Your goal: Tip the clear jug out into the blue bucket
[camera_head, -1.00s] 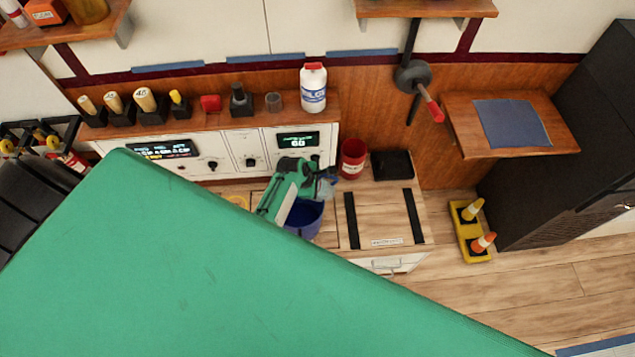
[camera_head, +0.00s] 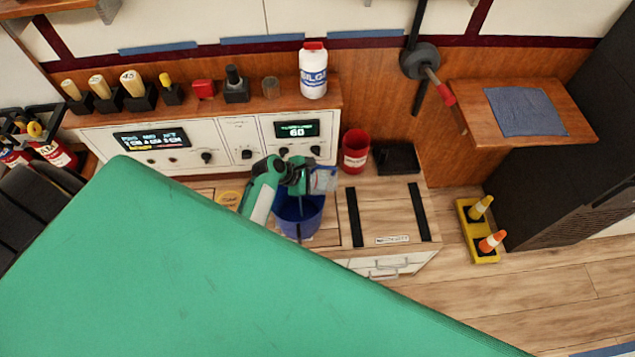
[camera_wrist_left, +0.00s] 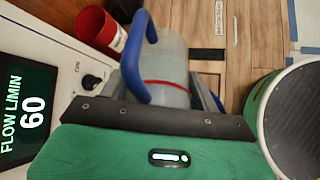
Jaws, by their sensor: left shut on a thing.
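The clear jug (camera_head: 324,181) has a blue handle and shows just right of my left gripper (camera_head: 307,184) in the head view. The jug (camera_wrist_left: 172,72) fills the upper middle of the left wrist view, with a red line around it and its blue handle (camera_wrist_left: 134,62) at the gripper. My left gripper is shut on the jug. The blue bucket (camera_head: 310,215) stands below on the wooden counter, partly hidden by my arm. The jug appears above the bucket's upper right rim. Its tilt and contents are unclear. My right gripper is out of view.
A red cup (camera_head: 355,152) and a black tray (camera_head: 397,158) stand behind and right of the bucket. A control panel (camera_head: 220,143) with displays stands behind. The counter to the right (camera_head: 385,215) is mostly clear.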

